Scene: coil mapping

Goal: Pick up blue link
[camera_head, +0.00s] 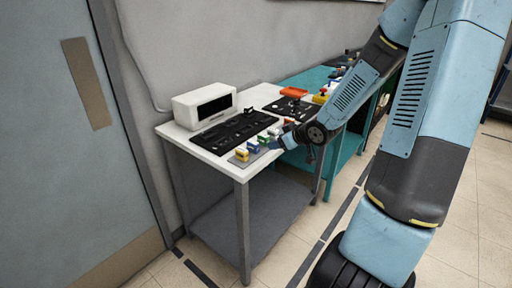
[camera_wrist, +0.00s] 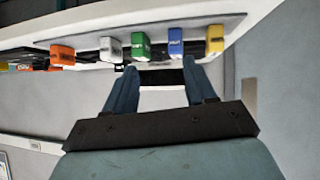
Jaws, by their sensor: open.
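The blue link (camera_wrist: 175,43) is a small upright block in a row on a grey strip, between the green and yellow links in the wrist view. It also shows in the head view (camera_head: 253,147) near the front edge of the white table. My gripper (camera_wrist: 160,68) is open and empty, its two fingers apart and pointing toward the row. In the wrist view the blue link appears beyond the gap, nearer the right finger. In the head view my gripper (camera_head: 277,144) is at the table's front edge, right of the blue link. Its fingertips are small there, and contact cannot be told.
The yellow link (camera_wrist: 215,39), green link (camera_wrist: 140,46), white link (camera_wrist: 110,49) and orange link (camera_wrist: 62,55) share the row. Behind are a black tray (camera_head: 232,132) and a white box (camera_head: 205,105). A teal table (camera_head: 345,150) adjoins at right.

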